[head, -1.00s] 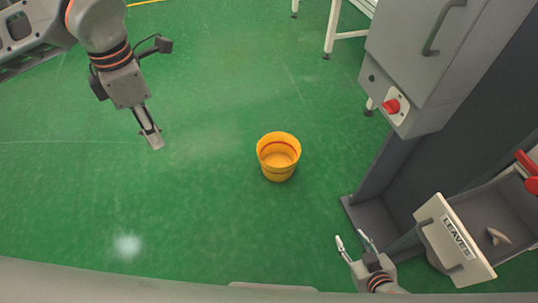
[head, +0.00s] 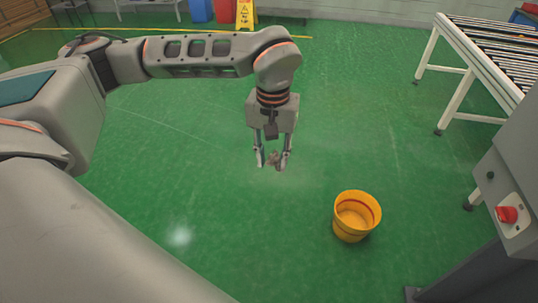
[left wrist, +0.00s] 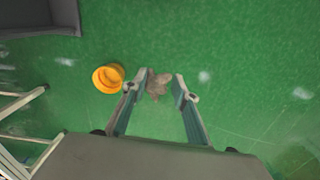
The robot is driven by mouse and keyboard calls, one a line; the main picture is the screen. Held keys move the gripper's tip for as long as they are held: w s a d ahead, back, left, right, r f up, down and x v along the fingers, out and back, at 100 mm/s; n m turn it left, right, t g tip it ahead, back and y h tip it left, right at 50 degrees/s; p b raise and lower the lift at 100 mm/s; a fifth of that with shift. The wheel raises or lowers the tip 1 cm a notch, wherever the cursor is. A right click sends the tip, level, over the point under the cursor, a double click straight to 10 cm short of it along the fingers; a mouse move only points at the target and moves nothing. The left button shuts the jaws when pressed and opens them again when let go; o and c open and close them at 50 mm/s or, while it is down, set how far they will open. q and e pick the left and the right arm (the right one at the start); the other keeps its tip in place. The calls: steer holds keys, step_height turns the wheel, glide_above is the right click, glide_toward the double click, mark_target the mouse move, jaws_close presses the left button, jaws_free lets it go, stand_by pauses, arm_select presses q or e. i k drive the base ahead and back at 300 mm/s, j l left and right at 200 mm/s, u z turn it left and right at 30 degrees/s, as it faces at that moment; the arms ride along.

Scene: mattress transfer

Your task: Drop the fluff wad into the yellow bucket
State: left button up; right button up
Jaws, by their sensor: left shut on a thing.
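My left gripper (head: 272,162) is shut on the fluff wad (head: 274,157), a small grey-brown clump between its fingertips. In the left wrist view the wad (left wrist: 158,84) sits between the fingers, against the left one. The yellow bucket (head: 369,231) stands upright on the green floor, right of and nearer than the gripper in the head view. Its opening faces up and its inside looks empty. The left wrist view shows the bucket (left wrist: 101,82) to the left of the fingers. The gripper is above the floor and apart from the bucket. My right gripper is out of view.
A grey cabinet with a red switch (head: 507,214) stands at the right. A roller conveyor (head: 490,45) on white legs is at the upper right. A yellow floor sign (head: 245,14) stands far back. The green floor around the bucket is mostly clear.

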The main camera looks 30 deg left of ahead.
mark_target(353, 218)
steer(key=i+z, duration=0.1)
steer(key=z, duration=0.6)
steer(key=i+j+z, duration=0.15)
steer(key=j+z, duration=0.2)
steer(key=i+j+z, duration=0.15)
steer(key=j+z, duration=0.15)
steer(key=i+j, duration=0.1)
steer(key=j, duration=0.25)
steer(key=i+j+z, duration=0.1)
steer(key=j, duration=0.25)
steer(key=i+j, duration=0.1)
steer(key=j, duration=0.25)
steer(key=i+j+z, duration=0.1)
steer(key=j, duration=0.25)
